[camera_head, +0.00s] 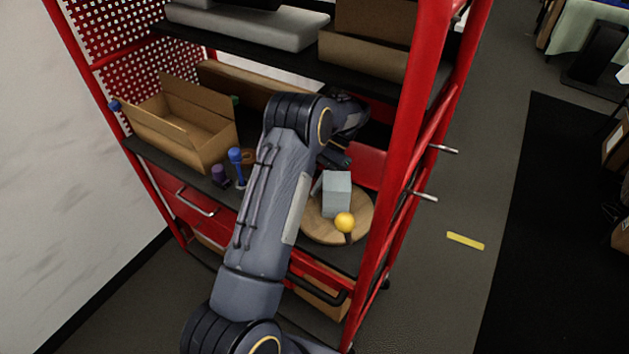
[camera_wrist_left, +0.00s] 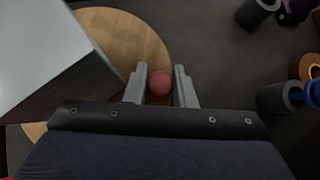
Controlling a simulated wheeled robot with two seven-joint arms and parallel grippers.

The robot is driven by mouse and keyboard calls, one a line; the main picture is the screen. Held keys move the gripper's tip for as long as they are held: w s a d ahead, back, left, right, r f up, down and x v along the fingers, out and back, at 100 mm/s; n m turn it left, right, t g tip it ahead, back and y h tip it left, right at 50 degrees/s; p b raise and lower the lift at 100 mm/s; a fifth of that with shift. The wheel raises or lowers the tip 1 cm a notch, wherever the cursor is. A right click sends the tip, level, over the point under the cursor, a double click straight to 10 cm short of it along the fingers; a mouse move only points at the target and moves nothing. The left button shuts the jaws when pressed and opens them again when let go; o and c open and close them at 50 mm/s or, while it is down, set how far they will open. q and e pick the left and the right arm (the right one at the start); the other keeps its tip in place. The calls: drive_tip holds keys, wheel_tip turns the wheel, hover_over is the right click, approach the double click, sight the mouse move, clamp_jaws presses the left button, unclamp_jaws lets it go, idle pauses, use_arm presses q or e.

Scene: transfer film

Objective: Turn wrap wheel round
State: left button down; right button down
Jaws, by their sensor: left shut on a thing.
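The wrap wheel is a round wooden disc (camera_head: 361,213) lying flat on the shelf in the head view; part of it shows in the wrist view (camera_wrist_left: 143,38). A grey box (camera_head: 337,194) stands on it, large at the left of the wrist view (camera_wrist_left: 45,50). A yellow ball knob (camera_head: 345,222) sits at the disc's near side. My left gripper (camera_wrist_left: 160,88) is shut on a red ball knob (camera_wrist_left: 160,83), which shows between its fingertips near the disc's edge. In the head view my left arm hides that knob and part of the disc. My right gripper is not in view.
An open cardboard box (camera_head: 185,125) stands at the shelf's left. A blue-handled item (camera_head: 237,167) and a purple roll (camera_head: 220,176) stand left of my arm. A red rack post (camera_head: 395,170) rises close to the disc's right.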

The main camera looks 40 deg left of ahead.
use_arm(q)
drive_tip(key=shift+a, duration=0.1)
idle(0.3)
drive_tip(key=c, duration=1.5)
unclamp_jaws()
drive_tip(key=shift+s, duration=0.15)
